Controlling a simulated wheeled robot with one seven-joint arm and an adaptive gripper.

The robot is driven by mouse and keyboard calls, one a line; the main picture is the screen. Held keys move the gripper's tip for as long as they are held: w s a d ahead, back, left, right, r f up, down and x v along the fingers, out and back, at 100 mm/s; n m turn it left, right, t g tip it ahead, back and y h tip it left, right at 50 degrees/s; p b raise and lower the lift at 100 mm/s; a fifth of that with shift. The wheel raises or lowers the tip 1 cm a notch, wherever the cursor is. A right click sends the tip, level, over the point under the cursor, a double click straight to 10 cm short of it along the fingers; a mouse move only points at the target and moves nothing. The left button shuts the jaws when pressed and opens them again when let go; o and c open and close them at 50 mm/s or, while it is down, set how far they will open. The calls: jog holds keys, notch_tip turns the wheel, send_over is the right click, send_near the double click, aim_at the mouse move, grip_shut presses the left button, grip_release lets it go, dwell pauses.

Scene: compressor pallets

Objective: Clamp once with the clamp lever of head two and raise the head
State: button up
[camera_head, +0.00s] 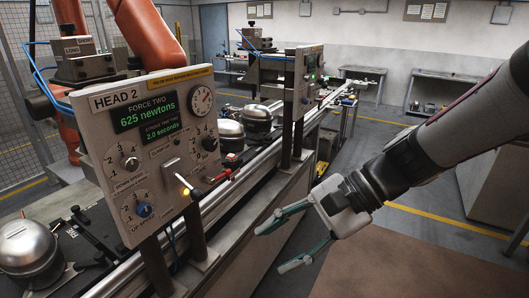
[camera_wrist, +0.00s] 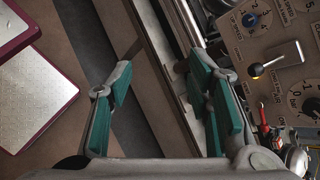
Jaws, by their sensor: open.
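The head two panel (camera_head: 150,150) stands upright at the left in the head view, reading "625 newtons" and "2.0 seconds". The lever also shows at the upper right of the wrist view (camera_wrist: 258,71). My gripper (camera_head: 278,247) is open and empty, to the right of the panel and lower than the lever, apart from both. In the wrist view its green-padded fingers (camera_wrist: 163,108) are spread wide, and the lever lies beyond the right finger.
Silver domed compressors (camera_head: 28,245) sit along the conveyor line. A red-handled fitting (camera_head: 222,176) is close to the panel's right side. A post (camera_head: 195,232) stands below the panel. A second panel (camera_head: 305,75) is farther back. The floor to the right of the line is mostly clear.

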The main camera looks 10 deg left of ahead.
jog(key=w+a+f+m+y, duration=0.2)
jog(key=w+a+m+y, duration=0.2)
jog(key=w+a+m, duration=0.15)
jog(key=m+t+y, duration=0.4)
jog(key=m, duration=0.3)
send_near(196, 194)
jog(key=a, duration=0.3)
jog(key=w+a+p, duration=0.1)
jog(key=a, duration=0.3)
jog(key=w+a+f+p, duration=0.1)
jog(key=a, duration=0.2)
jog(key=shift+w+a, duration=0.1)
jog(key=shift+a, duration=0.15)
grip_shut()
